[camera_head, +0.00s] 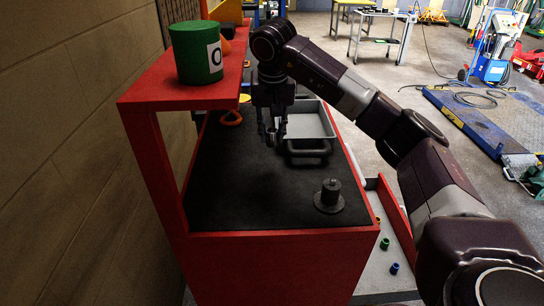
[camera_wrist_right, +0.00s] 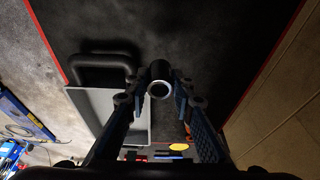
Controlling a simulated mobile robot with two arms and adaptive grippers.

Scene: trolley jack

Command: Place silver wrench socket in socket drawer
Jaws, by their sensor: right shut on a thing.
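My right gripper (camera_head: 275,128) is above the black bench top (camera_head: 245,195) and is shut on the silver wrench socket (camera_head: 271,136). In the right wrist view the socket (camera_wrist_right: 159,82) is a short metal cylinder between the fingertips (camera_wrist_right: 160,88), its round open end facing the camera. An open drawer (camera_head: 372,278) with a grey floor and red side sticks out at the bench's right side, low down. It holds a few small sockets, including a green one (camera_head: 385,243) and a blue one (camera_head: 395,268). My left gripper is not in view.
A grey tray (camera_head: 318,122) with a dark handle (camera_head: 308,150) lies beside the gripper. A dark stepped cylinder (camera_head: 329,195) stands near the bench's front right. A green can (camera_head: 196,52) stands on the red shelf (camera_head: 150,92).

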